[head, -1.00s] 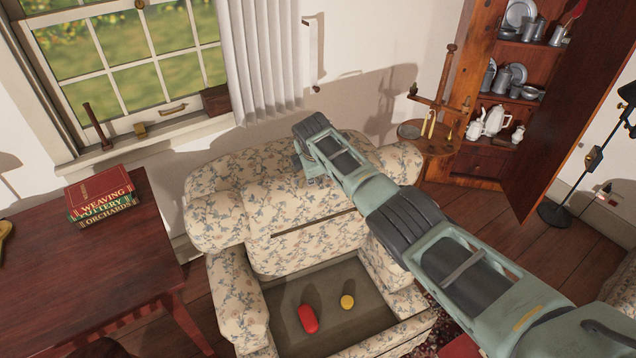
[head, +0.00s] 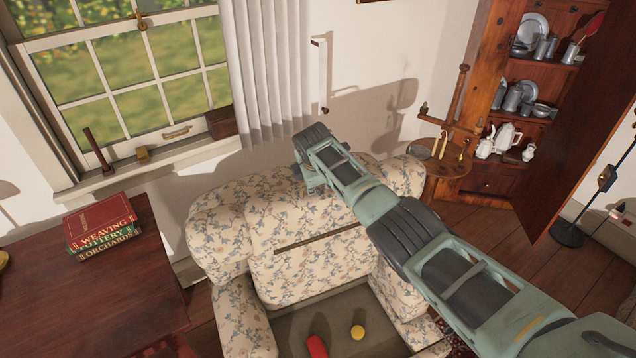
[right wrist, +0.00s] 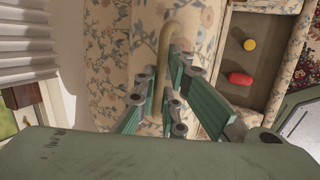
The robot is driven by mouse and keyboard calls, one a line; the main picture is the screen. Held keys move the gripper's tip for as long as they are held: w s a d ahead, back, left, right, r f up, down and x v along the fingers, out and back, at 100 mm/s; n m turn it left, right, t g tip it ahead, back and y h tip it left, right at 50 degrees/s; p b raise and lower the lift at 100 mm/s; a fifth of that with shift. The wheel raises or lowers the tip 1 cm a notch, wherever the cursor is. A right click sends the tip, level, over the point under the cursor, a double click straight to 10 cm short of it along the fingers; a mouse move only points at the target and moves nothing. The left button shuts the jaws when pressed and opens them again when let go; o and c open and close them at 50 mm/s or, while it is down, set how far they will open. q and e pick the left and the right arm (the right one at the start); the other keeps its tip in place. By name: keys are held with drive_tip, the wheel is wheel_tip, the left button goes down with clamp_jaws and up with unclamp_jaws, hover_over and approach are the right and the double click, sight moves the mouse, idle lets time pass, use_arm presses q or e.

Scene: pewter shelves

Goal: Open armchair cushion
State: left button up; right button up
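The floral armchair (head: 225,240) stands by the window wall. Its floral seat cushion (head: 305,265) is tipped up against the backrest, with a dark slot across it. Below it the dark seat well (head: 290,330) lies open, holding a red object (head: 317,346) and a yellow object (head: 358,332). My right gripper (head: 306,180) is at the top of the chair. In the right wrist view, its green fingers (right wrist: 163,85) are on either side of a tan loop-like strip against floral fabric. Whether they grip it is unclear. My left gripper is out of view.
A dark red table (head: 90,300) with stacked books (head: 100,225) stands left of the chair. A round side table (head: 440,165) and an open-doored cupboard (head: 500,150) with pewter and white pots stand at right. A floor lamp (head: 568,233) is at far right.

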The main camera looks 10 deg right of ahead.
drive_tip(key=o, duration=0.4)
drive_tip(key=shift+r, duration=0.1)
drive_tip(key=shift+s+r, duration=0.2)
drive_tip(key=shift+r, duration=0.3)
drive_tip(key=v, duration=1.1)
drive_tip(key=shift+a, duration=0.15)
